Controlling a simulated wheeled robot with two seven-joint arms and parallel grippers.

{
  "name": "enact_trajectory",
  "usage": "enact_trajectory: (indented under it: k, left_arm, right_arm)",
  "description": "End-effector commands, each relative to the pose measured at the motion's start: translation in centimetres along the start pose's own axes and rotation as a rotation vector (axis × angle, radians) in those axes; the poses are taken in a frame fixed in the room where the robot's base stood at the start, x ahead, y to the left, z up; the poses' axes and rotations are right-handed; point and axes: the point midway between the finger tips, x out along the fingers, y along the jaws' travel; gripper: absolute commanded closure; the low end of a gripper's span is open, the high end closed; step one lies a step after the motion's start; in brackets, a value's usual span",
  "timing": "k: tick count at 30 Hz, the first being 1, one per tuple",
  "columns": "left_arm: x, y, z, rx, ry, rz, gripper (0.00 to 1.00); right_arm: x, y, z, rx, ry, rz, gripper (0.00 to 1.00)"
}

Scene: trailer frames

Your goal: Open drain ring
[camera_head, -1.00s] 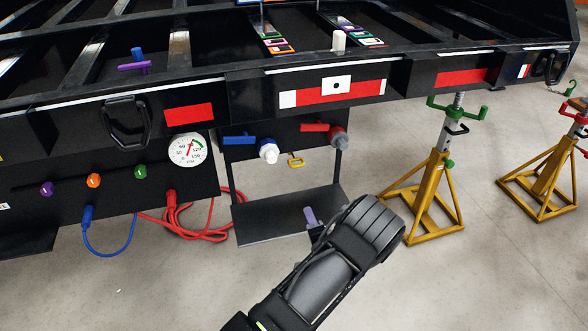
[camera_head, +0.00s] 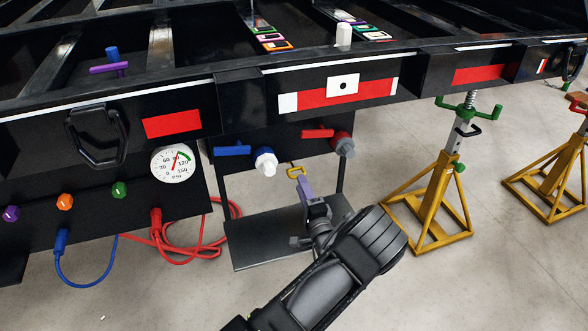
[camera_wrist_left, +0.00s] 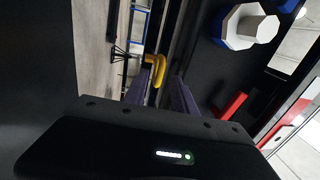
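The yellow drain ring (camera_head: 296,172) hangs under the trailer's rear panel, below the blue-handled and red-handled valves. It also shows in the left wrist view (camera_wrist_left: 155,74), beyond and between the two purple fingers, closer to the left one. My left gripper (camera_head: 304,186) is just below the ring in the head view, its purple fingertips pointing up at it. In the left wrist view my left gripper (camera_wrist_left: 158,90) is open with a gap between the fingers. Whether a finger touches the ring cannot be told. My right gripper is not in view.
The blue valve handle (camera_head: 232,151) and red valve handle (camera_head: 318,133) are above the ring. A dark shelf (camera_head: 262,247) hangs below. A red hose (camera_head: 182,252) is at left, a yellow jack stand (camera_head: 432,205) at right.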

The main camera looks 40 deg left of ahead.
Motion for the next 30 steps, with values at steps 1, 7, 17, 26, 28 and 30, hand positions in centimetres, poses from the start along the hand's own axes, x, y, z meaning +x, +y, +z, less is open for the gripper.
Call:
enact_trajectory:
  k: [1,7,17,26,28,30]
  left_arm:
    - [0.3,0.1,0.0,-0.001,-0.001,-0.001,0.68]
    - [2.8,0.2,0.1,-0.002,-0.003,-0.001,0.68]
    - [7.2,0.1,0.1,-0.001,-0.001,0.0,0.68]
    - [7.6,0.0,0.0,0.0,0.0,0.001,0.68]
    - [7.6,0.0,0.0,0.0,0.0,0.001,0.71]
    - [7.6,0.0,0.0,0.0,0.0,0.001,0.77]
  right_arm:
    - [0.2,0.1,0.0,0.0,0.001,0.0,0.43]
    - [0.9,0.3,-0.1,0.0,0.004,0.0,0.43]
    - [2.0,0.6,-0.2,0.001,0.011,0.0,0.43]
    - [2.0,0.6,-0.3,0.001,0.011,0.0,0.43]
    - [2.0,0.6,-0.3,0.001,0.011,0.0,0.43]
    - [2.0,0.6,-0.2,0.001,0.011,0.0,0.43]
